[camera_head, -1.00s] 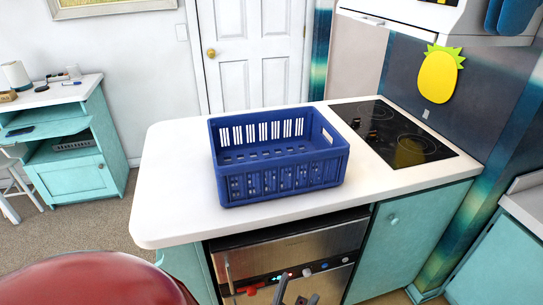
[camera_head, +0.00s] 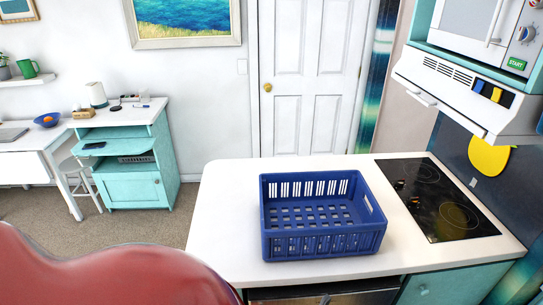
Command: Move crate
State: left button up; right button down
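The blue plastic crate (camera_head: 322,246) stands upright on the white countertop (camera_head: 225,225), left of the black cooktop. It has slotted walls and a handle opening in its right side. Its holed floor shows and it looks empty. Neither of my grippers can be made out in the head view. Only a small dark tip shows at the bottom edge below the crate, too little to identify. Nothing is touching the crate.
The black cooktop (camera_head: 433,199) lies right of the crate, under a hood (camera_head: 450,95) and microwave. Bare counter lies left of the crate. A closed white door (camera_head: 305,115) is behind.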

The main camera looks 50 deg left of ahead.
aim_at(369, 229)
jog(key=i+j+u, duration=0.1)
jog(key=u, duration=0.25)
jog(key=i+u, duration=0.15)
jog(key=u, duration=0.2)
jog(key=i+u, duration=0.15)
jog(key=u, duration=0.2)
